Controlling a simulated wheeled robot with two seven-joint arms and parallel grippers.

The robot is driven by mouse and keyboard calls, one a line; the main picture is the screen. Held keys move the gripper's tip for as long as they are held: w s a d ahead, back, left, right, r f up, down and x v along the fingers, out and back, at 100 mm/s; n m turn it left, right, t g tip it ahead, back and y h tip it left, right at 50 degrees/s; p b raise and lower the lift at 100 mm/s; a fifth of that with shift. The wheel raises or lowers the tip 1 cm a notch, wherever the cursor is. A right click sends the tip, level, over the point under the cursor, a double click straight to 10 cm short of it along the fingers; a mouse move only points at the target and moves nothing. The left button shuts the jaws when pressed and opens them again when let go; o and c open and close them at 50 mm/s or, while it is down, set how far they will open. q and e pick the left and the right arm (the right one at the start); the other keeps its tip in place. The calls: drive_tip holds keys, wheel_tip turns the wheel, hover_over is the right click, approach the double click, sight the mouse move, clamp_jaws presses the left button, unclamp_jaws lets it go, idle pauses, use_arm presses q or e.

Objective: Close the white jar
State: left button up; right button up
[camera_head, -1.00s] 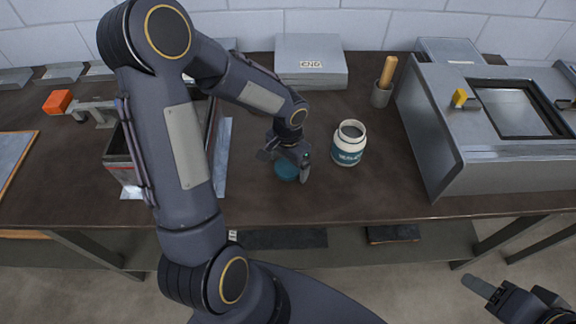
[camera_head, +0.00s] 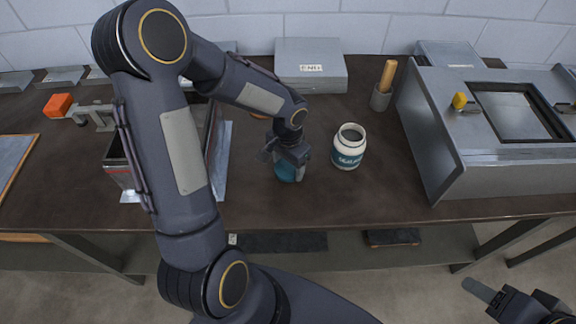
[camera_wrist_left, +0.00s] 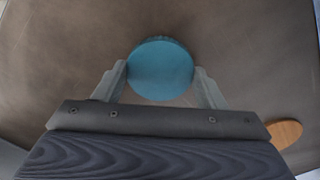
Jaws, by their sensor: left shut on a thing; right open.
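The white jar (camera_head: 349,147) stands upright on the dark table, with a teal label and an open mouth. A round teal lid (camera_head: 287,172) is at my left gripper (camera_head: 290,165), to the left of the jar. In the left wrist view, the teal lid (camera_wrist_left: 161,68) sits between the two fingers of my left gripper (camera_wrist_left: 161,84), which is shut on it. Whether the lid still touches the table is hard to tell. My right gripper (camera_head: 492,294) is at the lower right, beyond the table's front edge, open and away from the jar.
A grey metal machine (camera_head: 460,150) stands right of the jar. A metal bin (camera_head: 120,165) is partly hidden by my left arm. The table front (camera_head: 350,195) is clear.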

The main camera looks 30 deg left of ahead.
use_arm(q)
drive_tip(key=s+d+r+b, duration=0.2)
drive_tip(key=s+d+r, duration=0.5)
drive_tip(key=d+r, duration=0.5)
drive_tip(key=shift+s, duration=0.3)
